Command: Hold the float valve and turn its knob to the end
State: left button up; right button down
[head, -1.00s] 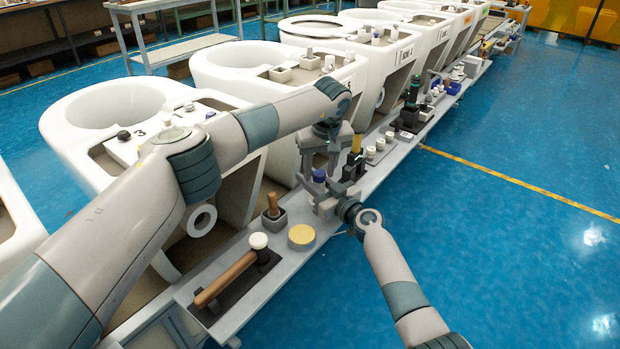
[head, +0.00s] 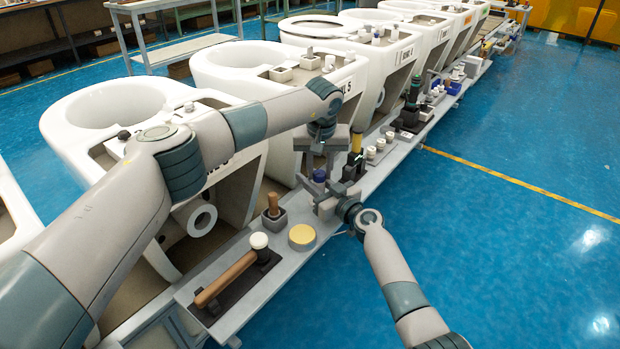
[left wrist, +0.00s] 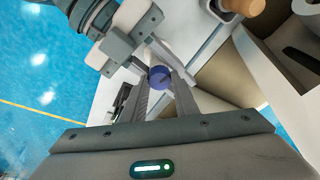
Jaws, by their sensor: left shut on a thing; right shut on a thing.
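The float valve's blue knob (head: 319,175) stands upright above the conveyor's edge, right of the yellow disc. My left gripper (head: 318,163) points down from above, shut on the knob. In the left wrist view the blue knob (left wrist: 160,77) sits between the tips of my left gripper's fingers (left wrist: 161,84). My right gripper (head: 327,198) comes in from the lower right and is shut on the valve body below the knob. The body is mostly hidden by the right gripper's jaws.
A yellow disc (head: 302,236), a small pot with a wooden handle (head: 273,206) and a wooden-handled tool (head: 226,279) lie on the grey ledge nearby. White toilets (head: 110,105) line the conveyor's left side. Blue floor (head: 500,240) is open on the right.

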pick_arm(q)
jog(key=shift+m+h, duration=0.3)
jog(key=shift+m, duration=1.3)
jog(key=shift+m+h, duration=0.4)
jog(key=shift+m, duration=1.3)
jog(key=o, duration=0.7)
jog(key=shift+o, duration=0.2)
